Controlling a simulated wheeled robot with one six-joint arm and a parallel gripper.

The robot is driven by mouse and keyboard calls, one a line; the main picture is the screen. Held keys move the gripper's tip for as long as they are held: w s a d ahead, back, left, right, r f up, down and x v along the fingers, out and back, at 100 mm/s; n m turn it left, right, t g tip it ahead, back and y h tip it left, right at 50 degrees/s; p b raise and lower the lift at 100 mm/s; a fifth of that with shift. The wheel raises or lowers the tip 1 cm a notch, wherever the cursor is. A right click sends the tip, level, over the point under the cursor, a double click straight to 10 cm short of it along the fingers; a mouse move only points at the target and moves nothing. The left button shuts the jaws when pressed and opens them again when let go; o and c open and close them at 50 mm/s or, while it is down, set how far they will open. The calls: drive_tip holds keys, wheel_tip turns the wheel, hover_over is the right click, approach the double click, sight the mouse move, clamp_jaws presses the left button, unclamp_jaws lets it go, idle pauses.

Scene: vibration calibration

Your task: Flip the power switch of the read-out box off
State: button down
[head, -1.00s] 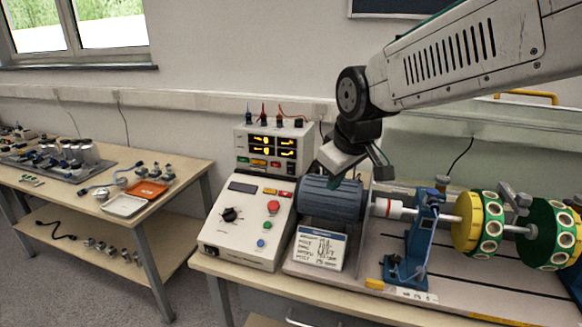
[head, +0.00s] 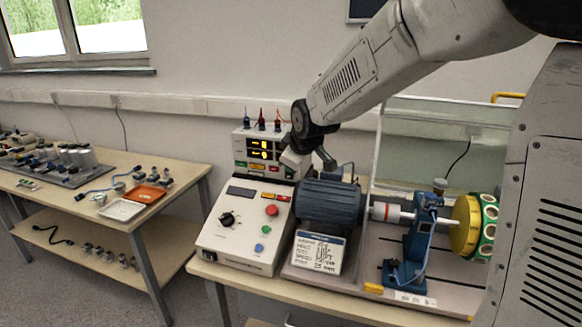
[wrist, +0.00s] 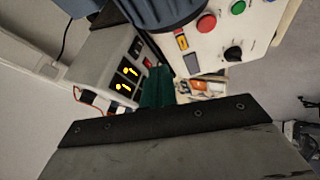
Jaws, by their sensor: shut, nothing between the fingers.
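The read-out box (head: 242,143) stands behind the control console in the head view, with lit yellow digits on dark displays. My gripper (head: 290,170) is in front of its right side and hides part of its front. In the wrist view the read-out box (wrist: 92,62) is at left, with its digits facing the fingers. A small red control (wrist: 147,62) shows on its front near the fingers; I cannot tell whether it is the power switch or how it is set. The green fingers (wrist: 157,88) are shut and empty, and I see no clear contact with the box.
The sloped control console (head: 235,238), with a black knob and coloured buttons, stands in front of the read-out box. The blue-grey motor (head: 330,203) is close on the right, joined to a shaft rig. Cables rise from the box top. A side table (head: 60,190) is at left.

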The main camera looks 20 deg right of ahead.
sight(289, 174)
drive_tip(key=x, duration=0.8)
drive_tip(key=shift+w+f, duration=0.2)
drive_tip(key=shift+f, duration=0.15)
drive_tip(key=shift+w+d+r, duration=0.15)
drive_tip(key=shift+w+d, duration=0.65)
drive_tip(key=shift+w, duration=0.25)
drive_tip(key=shift+w+d, duration=0.4)
drive_tip(key=shift+w, duration=0.25)
drive_tip(key=shift+r, duration=0.1)
